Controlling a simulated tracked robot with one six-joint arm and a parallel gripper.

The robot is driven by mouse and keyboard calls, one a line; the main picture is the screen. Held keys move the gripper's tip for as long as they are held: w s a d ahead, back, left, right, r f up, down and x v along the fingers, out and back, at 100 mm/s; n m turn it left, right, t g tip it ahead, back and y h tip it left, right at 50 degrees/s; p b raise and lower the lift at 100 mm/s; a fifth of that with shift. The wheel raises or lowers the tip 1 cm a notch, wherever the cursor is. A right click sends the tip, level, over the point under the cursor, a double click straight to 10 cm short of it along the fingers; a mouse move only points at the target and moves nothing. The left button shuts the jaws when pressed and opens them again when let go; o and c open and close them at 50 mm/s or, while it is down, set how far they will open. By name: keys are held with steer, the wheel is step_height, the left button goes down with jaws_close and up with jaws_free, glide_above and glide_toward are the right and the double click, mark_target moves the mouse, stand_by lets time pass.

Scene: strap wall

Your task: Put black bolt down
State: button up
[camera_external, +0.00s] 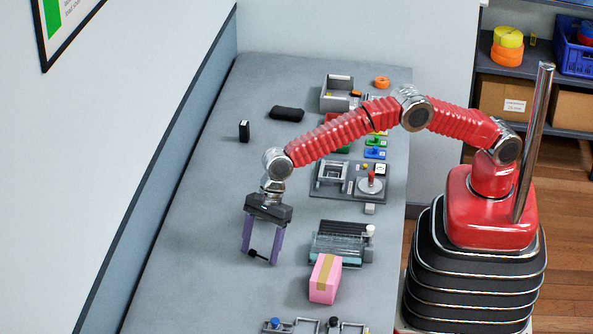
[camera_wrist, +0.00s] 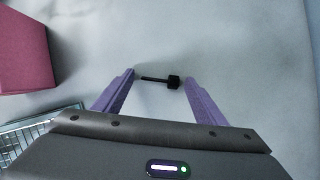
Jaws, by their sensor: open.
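The black bolt (camera_wrist: 172,81) lies on the grey bench top, its head to the right and its shank to the left in the wrist view. It also shows in the external view (camera_external: 254,253) as a small dark piece between the finger ends. My gripper (camera_external: 260,256) points down at the bench with its two purple fingers spread. In the wrist view my gripper (camera_wrist: 162,80) is open, with the bolt lying between the fingertips. The bolt's head is close to the right finger; I cannot tell whether they touch.
A pink box (camera_external: 325,279) with a tan strip stands to the right of my gripper, by a glass-topped device (camera_external: 341,243). A grey fixture (camera_external: 350,180) stands farther back. A black pouch (camera_external: 287,114) and small black box (camera_external: 244,131) lie behind. The bench left of my gripper is clear.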

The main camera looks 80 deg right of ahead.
steer(key=v, duration=1.2)
stand_by(0.6)
steer(key=shift+d+r, duration=0.1)
steer(key=s+d+r+n+t+h, duration=0.1)
steer(key=s+d+r+n, duration=0.6)
steer(key=d, duration=0.5)
steer(key=s+d+r+n+t+h, duration=0.15)
steer(key=s+d+r+n, duration=0.25)
steer(key=s+d+r, duration=0.65)
steer(key=s+d+f+n, duration=0.4)
steer(key=s+d+n, duration=0.1)
steer(key=s+d, duration=0.4)
steer(key=s+d+f+n+t+h, duration=0.1)
steer(key=s+d+f+n, duration=0.4)
steer(key=s+d, duration=0.3)
steer(key=s+n, duration=0.1)
steer(key=s, duration=0.3)
steer(key=shift+s+d+n, duration=0.3)
steer(key=shift+s+d, duration=0.05)
steer(key=shift+s, duration=0.05)
